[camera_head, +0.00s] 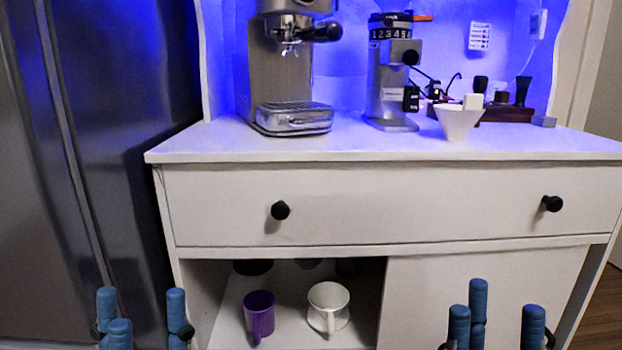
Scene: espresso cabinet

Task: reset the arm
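My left gripper (142,318) is at the bottom left, in front of the fridge and the cabinet's left edge. Its blue fingers stand apart, pointing up, with nothing between them. My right gripper (500,322) is at the bottom right, in front of the cabinet's closed lower panel. Its blue fingers are also spread and empty. Both palms are cut off by the lower edge of the view. Neither gripper appears to touch anything.
A white cabinet (400,205) has a shut drawer and an open lower compartment holding a purple mug (259,314) and a white cup (328,306). An espresso machine (283,75), a grinder (390,80) and a white funnel-shaped cup (458,122) stand on top. A fridge (110,150) stands left.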

